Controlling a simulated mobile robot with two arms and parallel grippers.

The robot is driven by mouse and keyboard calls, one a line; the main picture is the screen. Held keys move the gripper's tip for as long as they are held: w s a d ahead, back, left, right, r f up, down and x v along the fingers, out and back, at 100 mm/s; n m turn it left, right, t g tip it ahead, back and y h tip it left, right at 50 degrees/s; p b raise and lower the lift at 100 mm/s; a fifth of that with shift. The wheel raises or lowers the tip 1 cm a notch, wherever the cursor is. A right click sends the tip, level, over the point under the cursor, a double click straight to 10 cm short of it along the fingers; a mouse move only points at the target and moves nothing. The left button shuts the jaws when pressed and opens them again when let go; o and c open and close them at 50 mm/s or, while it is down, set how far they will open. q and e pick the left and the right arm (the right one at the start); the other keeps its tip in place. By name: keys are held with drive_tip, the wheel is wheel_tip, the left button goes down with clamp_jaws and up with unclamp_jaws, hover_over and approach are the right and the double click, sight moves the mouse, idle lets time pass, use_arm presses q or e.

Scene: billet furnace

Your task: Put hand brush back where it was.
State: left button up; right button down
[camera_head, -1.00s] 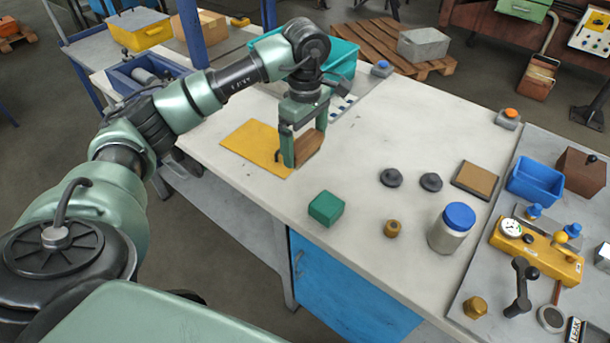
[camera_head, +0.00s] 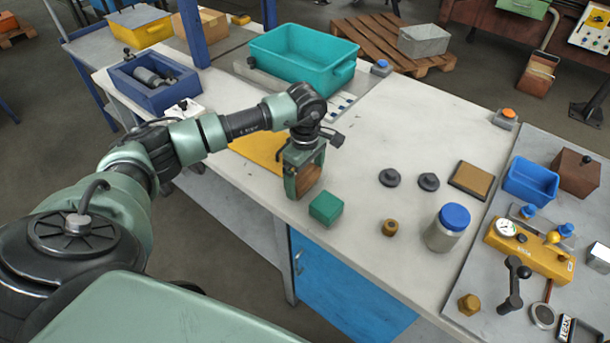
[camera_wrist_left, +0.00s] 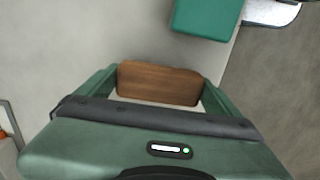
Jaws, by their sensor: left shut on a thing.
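The hand brush (camera_head: 309,179) shows as a brown wooden block between the fingers of my left gripper (camera_head: 304,186). The wrist view shows its wooden top (camera_wrist_left: 158,83) between the two green fingers of my left gripper (camera_wrist_left: 160,95). My left gripper is shut on it, near the front edge of the white table, just left of a green block (camera_head: 326,207). A yellow mat (camera_head: 258,150) lies on the table behind and left of the gripper, partly hidden by my arm. Whether the brush touches the table cannot be told. My right gripper is not in view.
The green block also shows in the wrist view (camera_wrist_left: 205,17), close to the brush. Two dark knobs (camera_head: 389,177), a brass piece (camera_head: 390,228) and a blue-lidded jar (camera_head: 447,228) stand to the right. A teal bin (camera_head: 345,75) stands at the back. The table's middle is clear.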

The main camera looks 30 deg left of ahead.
sight(305, 176)
use_arm(q)
drive_tip(key=shift+f, duration=0.15)
drive_tip(key=o, duration=0.8)
drive_tip(key=shift+o, duration=0.2)
drive_tip(key=shift+r, duration=0.3)
wheel_tip(305, 176, up, 12)
drive_tip(key=b, duration=0.3)
drive_tip(key=shift+f, duration=0.1)
